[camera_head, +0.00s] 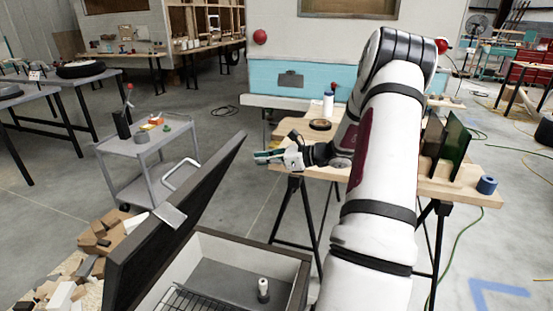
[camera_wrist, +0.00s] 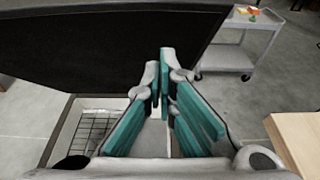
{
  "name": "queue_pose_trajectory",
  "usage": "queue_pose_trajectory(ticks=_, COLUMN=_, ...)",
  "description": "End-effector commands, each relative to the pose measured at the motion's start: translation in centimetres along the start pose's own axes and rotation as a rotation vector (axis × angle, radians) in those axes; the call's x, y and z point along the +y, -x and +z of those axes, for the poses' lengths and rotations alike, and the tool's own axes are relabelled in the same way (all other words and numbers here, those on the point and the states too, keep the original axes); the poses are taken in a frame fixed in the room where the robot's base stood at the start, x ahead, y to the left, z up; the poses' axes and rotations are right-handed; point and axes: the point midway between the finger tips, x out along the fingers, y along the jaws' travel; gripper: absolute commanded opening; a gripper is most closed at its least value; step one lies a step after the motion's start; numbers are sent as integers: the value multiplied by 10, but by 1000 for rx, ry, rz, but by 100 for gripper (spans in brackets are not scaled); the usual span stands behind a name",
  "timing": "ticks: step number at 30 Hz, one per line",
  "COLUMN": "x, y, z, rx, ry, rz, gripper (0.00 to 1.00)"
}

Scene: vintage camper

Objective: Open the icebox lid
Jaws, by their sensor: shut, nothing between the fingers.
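In the wrist view the dark lid (camera_wrist: 90,50) fills the upper left beyond the teal fingers (camera_wrist: 166,80), and the rack (camera_wrist: 95,128) shows below.
A wooden worktable (camera_head: 460,190) on black trestles stands behind my arm, holding a blue tape roll (camera_head: 487,185) and panels. A grey cart (camera_head: 150,155) stands at left behind the lid. A wood-scrap pile (camera_head: 75,275) lies left of the icebox. Open floor lies between cart and table.

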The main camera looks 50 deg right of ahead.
Motion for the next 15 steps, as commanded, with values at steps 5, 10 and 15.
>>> queue_pose_trajectory(ticks=5, x=0, y=-27, z=11, rx=-1, ry=4, rz=1, gripper=0)
queue_pose_trajectory(ticks=10, x=0, y=-40, z=24, rx=0, ry=1, rz=0, gripper=0)
queue_pose_trajectory(ticks=15, x=0, y=-45, z=28, rx=0, ry=1, rz=0, gripper=0)
